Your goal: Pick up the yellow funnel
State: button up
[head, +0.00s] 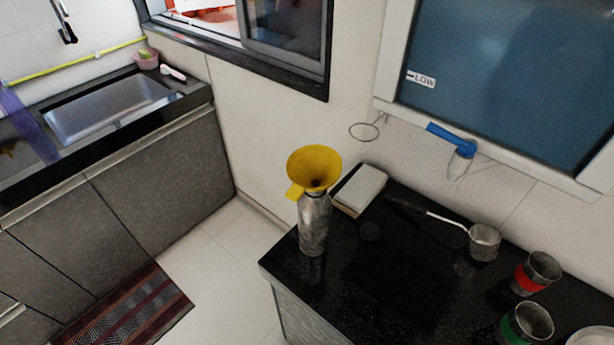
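The yellow funnel (315,168) sits upright in the mouth of a silver metal bottle (314,226), wide side up. Its tab handle points to the lower left. The bottle stands near the left corner of the black countertop (385,270). The funnel's spout is hidden inside the bottle. My gripper is not in view.
A pale box-like block (360,188) lies just behind the bottle. A long-handled metal ladle (483,242), a red-banded cup (536,272) and a green-banded cup (526,324) stand at the right. A blue-handled item (452,138) is by the wall. The counter's middle is clear.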

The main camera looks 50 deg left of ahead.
aim_at(311, 168)
jog(key=k, duration=1.15)
jog(key=u, duration=0.4)
jog(key=i, duration=0.7)
jog(key=u, duration=0.75)
jog(key=i, duration=0.45)
jog(key=u, duration=0.7)
jog(key=k, duration=0.6)
jog(key=z, duration=0.3)
jog(key=i, duration=0.5)
